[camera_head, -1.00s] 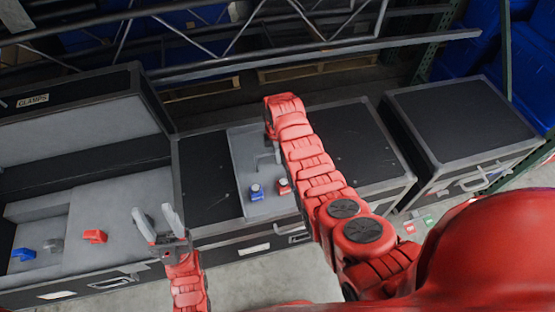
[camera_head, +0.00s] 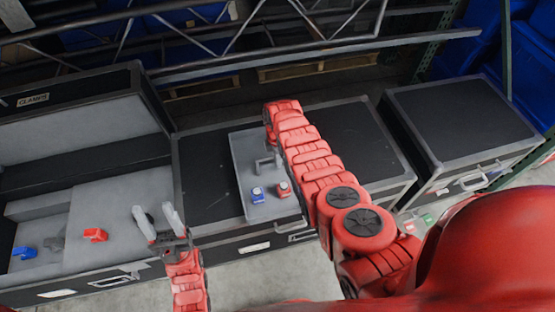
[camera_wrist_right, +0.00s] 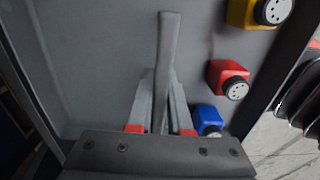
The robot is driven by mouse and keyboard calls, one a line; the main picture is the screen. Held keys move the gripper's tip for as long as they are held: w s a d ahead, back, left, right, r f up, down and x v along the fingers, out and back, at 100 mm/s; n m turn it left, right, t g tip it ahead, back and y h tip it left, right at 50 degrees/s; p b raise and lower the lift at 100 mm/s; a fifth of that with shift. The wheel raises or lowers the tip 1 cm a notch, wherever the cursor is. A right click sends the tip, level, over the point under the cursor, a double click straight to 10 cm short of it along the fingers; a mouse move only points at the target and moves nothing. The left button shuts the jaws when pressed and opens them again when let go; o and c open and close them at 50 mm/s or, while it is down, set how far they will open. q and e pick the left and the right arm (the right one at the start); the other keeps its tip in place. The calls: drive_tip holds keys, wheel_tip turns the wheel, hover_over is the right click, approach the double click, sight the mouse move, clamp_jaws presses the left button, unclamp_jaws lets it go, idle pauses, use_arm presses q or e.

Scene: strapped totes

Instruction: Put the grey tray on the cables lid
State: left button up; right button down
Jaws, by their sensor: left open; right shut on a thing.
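The grey tray (camera_head: 241,163) is over the black top of the middle case (camera_head: 205,180) in the head view. I cannot tell whether it rests on that top or hangs just above it. It carries a blue piece (camera_head: 257,194), a red piece (camera_head: 283,189) and, in the right wrist view, a yellow piece (camera_wrist_right: 262,12). My right gripper (camera_wrist_right: 162,115) is shut on the tray's upright grey handle (camera_wrist_right: 168,50); my right arm hides part of the tray in the head view. No cables label is readable.
The left case (camera_head: 125,215) is open, its raised lid (camera_head: 75,120) marked CLAMPS. It holds a red piece (camera_head: 95,235) and a blue piece (camera_head: 24,253). A closed black case (camera_head: 460,120) stands at right. A metal truss (camera_head: 300,50) runs behind the cases.

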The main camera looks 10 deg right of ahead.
drive_tip(key=shift+f, duration=0.2)
drive_tip(key=c, duration=0.8)
unclamp_jaws()
drive_tip(key=shift+r, duration=0.1)
drive_tip(key=shift+c, duration=0.2)
